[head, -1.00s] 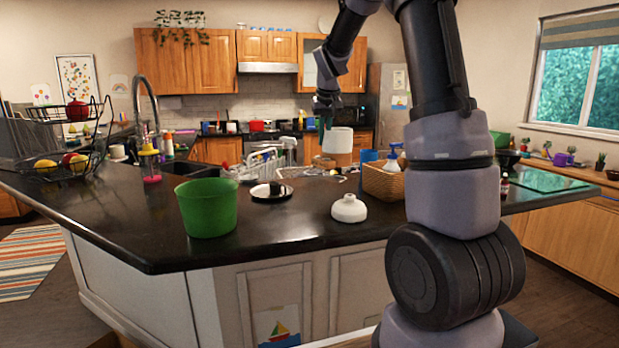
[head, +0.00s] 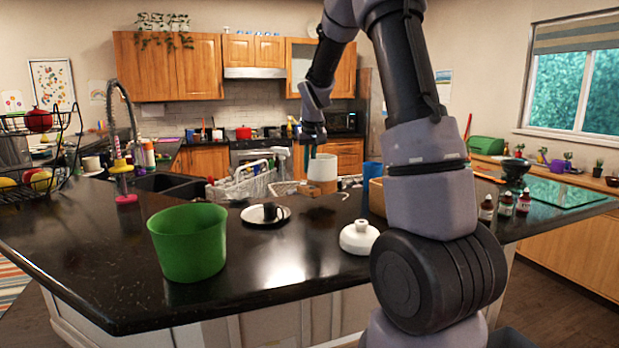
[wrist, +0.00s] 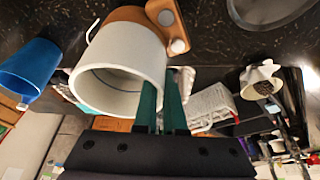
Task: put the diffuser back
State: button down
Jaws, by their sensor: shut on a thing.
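My gripper (head: 313,152) is shut on the wall of a white, open-topped cylinder with a brown lower part (head: 322,168), perhaps the diffuser's body. In the wrist view the green fingers (wrist: 162,108) meet the right side of this cylinder's rim (wrist: 118,92), and its hollow inside faces the camera. In the head view it is at the far side of the counter, near the sink; I cannot tell whether its base touches anything. A white domed piece with a short neck (head: 359,238), perhaps the diffuser's top, stands on the black counter nearer the camera.
A green tub (head: 188,243) stands on the counter (head: 275,278) at front left. A plate (head: 257,218) with a dark cup lies behind it. A blue cup (wrist: 30,70) is near the held cylinder. Small bottles (head: 505,204) stand right. The front middle counter is clear.

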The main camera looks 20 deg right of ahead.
aim_at(309, 177)
jog(key=shift+f, duration=1.6)
jog(key=shift+f, duration=0.1)
jog(key=c, duration=1)
grip_release()
jog(key=s+a+r, duration=0.3)
jog(key=s+r, duration=0.9)
jog(key=r, duration=0.4)
jog(key=s+a+m+t+y, duration=0.1)
jog(key=s+a, duration=0.1)
jog(key=s, duration=0.8)
jog(key=s+a+m+t+y, duration=0.1)
jog(key=s+a+t, duration=0.1)
jog(key=s, duration=0.9)
jog(key=shift+a+r+m+y, duration=0.25)
jog(key=shift+m+y, duration=0.05)
jog(key=shift+w, duration=0.1)
